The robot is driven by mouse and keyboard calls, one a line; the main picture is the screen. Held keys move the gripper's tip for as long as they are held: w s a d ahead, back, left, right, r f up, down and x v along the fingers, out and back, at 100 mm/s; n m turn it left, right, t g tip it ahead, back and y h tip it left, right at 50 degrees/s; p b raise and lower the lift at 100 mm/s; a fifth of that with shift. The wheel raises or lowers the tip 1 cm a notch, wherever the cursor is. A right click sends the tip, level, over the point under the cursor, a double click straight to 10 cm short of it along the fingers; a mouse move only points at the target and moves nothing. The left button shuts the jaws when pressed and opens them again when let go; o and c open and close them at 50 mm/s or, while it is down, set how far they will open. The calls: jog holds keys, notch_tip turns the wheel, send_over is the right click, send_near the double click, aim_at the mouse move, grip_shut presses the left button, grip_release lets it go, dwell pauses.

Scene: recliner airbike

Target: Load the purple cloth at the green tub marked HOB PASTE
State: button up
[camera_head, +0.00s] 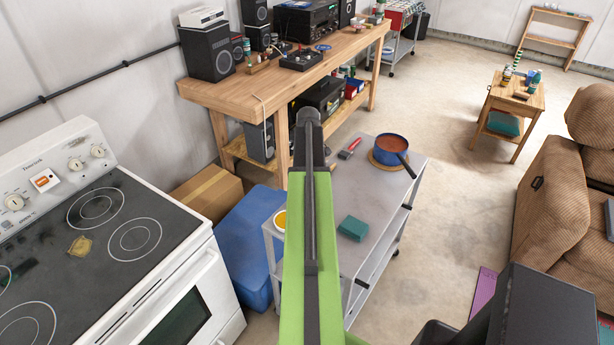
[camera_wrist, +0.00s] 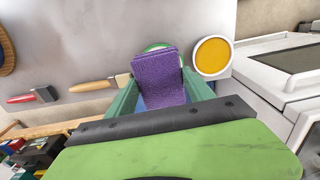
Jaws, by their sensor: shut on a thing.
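My gripper (camera_wrist: 160,88) shows in the wrist view with its teal fingers shut on the purple cloth (camera_wrist: 159,74). The cloth sticks out past the fingertips, over the grey cart top. Just beyond the cloth, a round green and white rim (camera_wrist: 157,46) shows; the cloth hides most of it. It may be the green tub; no HOB PASTE marking is readable. I cannot tell whether the cloth touches it. In the head view my arm hides the gripper, the cloth and that rim.
The grey cart (camera_head: 340,190) holds a round yellow-filled container (camera_wrist: 213,56), a teal block (camera_head: 353,228), a red-handled scraper (camera_head: 349,149) and a blue pan (camera_head: 391,146). A white stove (camera_head: 110,235) with a stained top stands left. A blue bin (camera_head: 245,245) sits between them.

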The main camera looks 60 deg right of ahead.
jog(key=shift+w+d, duration=0.1)
jog(key=shift+w, duration=0.25)
notch_tip(320, 180, down, 6)
jog(key=b, duration=0.6)
jog(key=shift+s+f+b, duration=0.1)
jog(key=shift+f+b, duration=0.4)
jog(key=shift+b, duration=0.05)
dwell(1.5)
notch_tip(320, 180, up, 7)
jog(key=p, duration=0.7)
dwell(0.3)
